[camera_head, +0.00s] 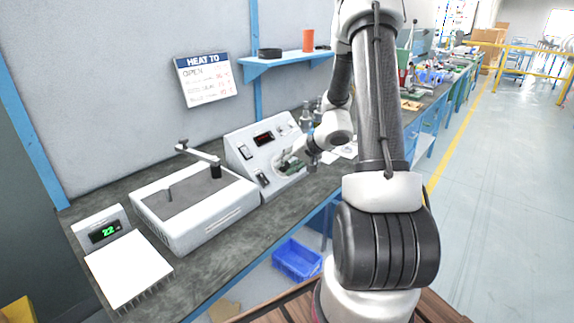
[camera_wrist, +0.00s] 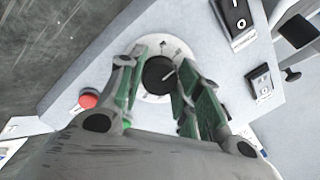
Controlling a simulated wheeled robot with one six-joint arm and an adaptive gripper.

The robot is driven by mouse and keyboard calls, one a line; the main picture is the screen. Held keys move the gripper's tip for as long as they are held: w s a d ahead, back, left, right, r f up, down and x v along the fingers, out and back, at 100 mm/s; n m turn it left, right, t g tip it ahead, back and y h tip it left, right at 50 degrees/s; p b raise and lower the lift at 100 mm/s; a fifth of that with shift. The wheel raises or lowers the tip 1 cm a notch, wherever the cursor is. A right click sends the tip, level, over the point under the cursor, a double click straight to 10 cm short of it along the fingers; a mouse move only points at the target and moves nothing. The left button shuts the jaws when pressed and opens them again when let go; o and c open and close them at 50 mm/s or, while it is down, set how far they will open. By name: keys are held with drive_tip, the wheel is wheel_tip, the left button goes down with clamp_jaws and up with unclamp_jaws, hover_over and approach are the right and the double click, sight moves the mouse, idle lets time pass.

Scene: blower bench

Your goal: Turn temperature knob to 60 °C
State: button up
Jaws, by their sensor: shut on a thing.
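The temperature knob (camera_wrist: 159,75) is a round black knob with a white pointer line on a pale dial plate, in the middle of the wrist view. My gripper (camera_wrist: 158,80) has its green-padded fingers on either side of the knob and is shut on it. The pointer slants toward the upper right in the wrist view; the dial's numbers are too small to read. In the head view my gripper (camera_head: 288,165) is at the front of the grey control box (camera_head: 240,148), and it hides most of the dial. The box has a red display (camera_head: 263,138), not legible.
Black rocker switches (camera_wrist: 236,16) and a red button (camera_wrist: 88,100) sit near the knob. A white machine with a lever (camera_head: 200,215) and a scale with a green display reading about 22 (camera_head: 105,232) stand left on the bench. A "HEAT TO" sign (camera_head: 208,80) hangs on the wall.

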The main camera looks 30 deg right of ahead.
drive_tip(key=n, duration=0.4)
drive_tip(key=shift+n, duration=0.3)
drive_tip(key=shift+d+n+g+h, duration=0.1)
drive_tip(key=shift+n+g+h, duration=0.2)
drive_tip(key=shift+n, duration=1.5)
drive_tip(key=o, duration=1)
drive_tip(key=shift+o, duration=0.2)
drive_tip(key=v, duration=1.2)
